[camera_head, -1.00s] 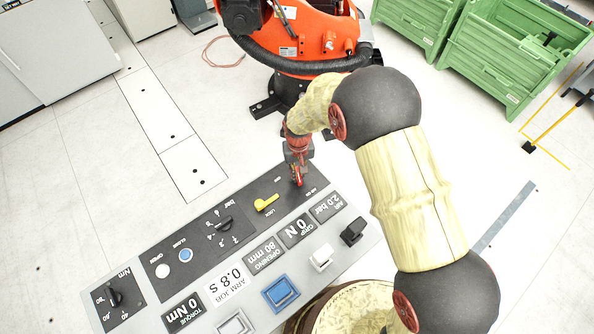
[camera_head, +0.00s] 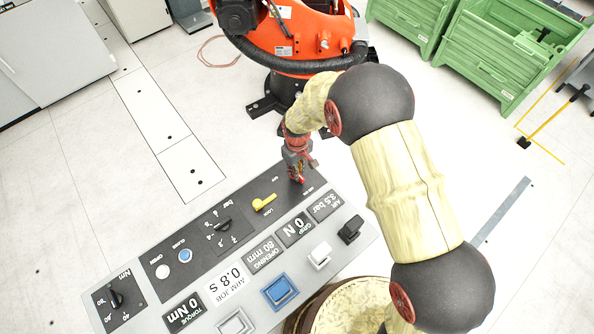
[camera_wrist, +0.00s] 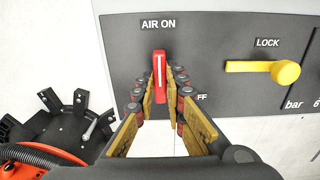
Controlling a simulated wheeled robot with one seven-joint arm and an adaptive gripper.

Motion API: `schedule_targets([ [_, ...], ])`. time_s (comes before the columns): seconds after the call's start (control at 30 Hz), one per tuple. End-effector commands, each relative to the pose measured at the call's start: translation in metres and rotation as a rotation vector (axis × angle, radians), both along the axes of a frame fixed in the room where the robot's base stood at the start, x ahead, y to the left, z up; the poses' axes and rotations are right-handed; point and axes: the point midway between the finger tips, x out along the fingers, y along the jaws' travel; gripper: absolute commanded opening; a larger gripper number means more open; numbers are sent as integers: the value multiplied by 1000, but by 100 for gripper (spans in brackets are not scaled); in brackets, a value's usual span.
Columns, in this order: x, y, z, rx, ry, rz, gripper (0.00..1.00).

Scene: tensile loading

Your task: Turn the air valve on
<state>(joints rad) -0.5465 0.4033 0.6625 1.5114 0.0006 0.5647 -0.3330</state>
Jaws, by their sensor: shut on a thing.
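The red air valve handle (camera_wrist: 160,72) stands upright in the wrist view, its upper end toward the AIR ON label (camera_wrist: 158,24). The OFF label (camera_wrist: 201,97) is lower right, partly hidden by a finger. My gripper (camera_wrist: 161,96) has one finger on each side of the handle and is shut on it. In the head view my gripper (camera_head: 298,172) is at the far right end of the dark panel strip, and the handle (camera_head: 301,181) is a small red spot partly covered by the fingers. The air display (camera_head: 323,206) reads about 3.5 bar.
A yellow lock lever (camera_wrist: 265,69) sits right of the valve. The grey console (camera_head: 150,314) carries knobs, buttons and displays. An orange robot arm (camera_head: 290,40) stands behind it, green crates (camera_head: 510,60) at upper right.

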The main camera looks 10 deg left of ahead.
Motion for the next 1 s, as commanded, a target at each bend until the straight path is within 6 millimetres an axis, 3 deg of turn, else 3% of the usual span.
schedule_targets([
  [0.27,1,0,1,1,-3,2,0],
  [0.3,1,0,1,1,-3,2,14],
  [0.6,0,0,0,0,-1,1,30],
  [0.87,0,0,1,0,-1,0,30],
  [1.0,1,0,10,1,-2,0,30],
])
